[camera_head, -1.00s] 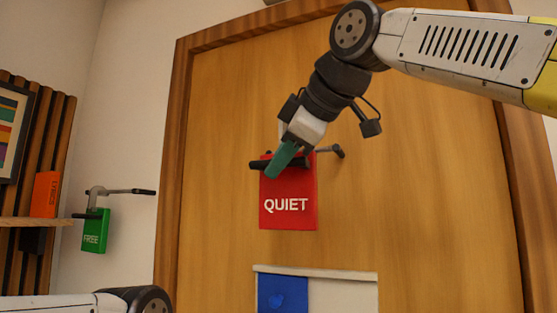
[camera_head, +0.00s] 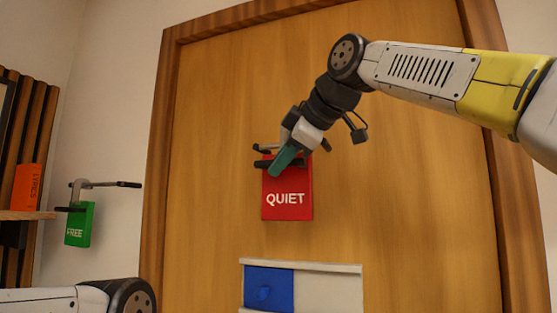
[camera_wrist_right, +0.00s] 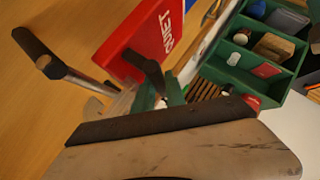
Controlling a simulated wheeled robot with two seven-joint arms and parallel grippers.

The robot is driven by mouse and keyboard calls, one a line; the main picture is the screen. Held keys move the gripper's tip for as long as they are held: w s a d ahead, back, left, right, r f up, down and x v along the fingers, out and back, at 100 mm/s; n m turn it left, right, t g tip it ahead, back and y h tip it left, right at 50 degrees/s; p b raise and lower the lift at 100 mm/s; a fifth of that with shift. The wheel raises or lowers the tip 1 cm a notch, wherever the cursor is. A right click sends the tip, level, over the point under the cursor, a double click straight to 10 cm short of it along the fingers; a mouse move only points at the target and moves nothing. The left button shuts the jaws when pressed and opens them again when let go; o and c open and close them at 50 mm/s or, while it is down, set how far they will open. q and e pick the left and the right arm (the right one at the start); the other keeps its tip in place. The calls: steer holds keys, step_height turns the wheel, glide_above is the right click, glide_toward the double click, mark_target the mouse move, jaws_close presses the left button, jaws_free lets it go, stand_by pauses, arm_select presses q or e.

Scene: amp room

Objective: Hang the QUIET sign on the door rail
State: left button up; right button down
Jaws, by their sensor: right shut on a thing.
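The red QUIET sign (camera_head: 287,200) is upright in front of the wooden door, with a dark bar along its top. My right gripper (camera_head: 282,165) is shut on the sign at its top edge, with green fingers. The door rail (camera_head: 326,145) shows partly behind the gripper, with dark ends on both sides. In the right wrist view, the sign (camera_wrist_right: 150,42) is tilted beyond the green fingers (camera_wrist_right: 160,96), and the rail (camera_wrist_right: 68,74) lies to its left. I cannot tell whether the sign touches the rail. My left arm shows at the lower left, but its gripper is out of view.
A green FREE sign (camera_head: 79,224) hangs from a wall bracket (camera_head: 104,184) at the left. An orange item (camera_head: 29,186) stands on a shelf there. A blue panel (camera_head: 269,289) is low on the door. The right wrist view shows a green compartment tray (camera_wrist_right: 237,74).

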steer(key=shift+w+d, duration=0.2)
steer(key=shift+w, duration=0.5)
steer(key=shift+f, duration=1.35)
steer(key=c, duration=1.3)
jaws_free()
steer(key=v, duration=0.7)
steer(key=shift+s+d+r, duration=0.15)
steer(key=shift+s+d, duration=0.15)
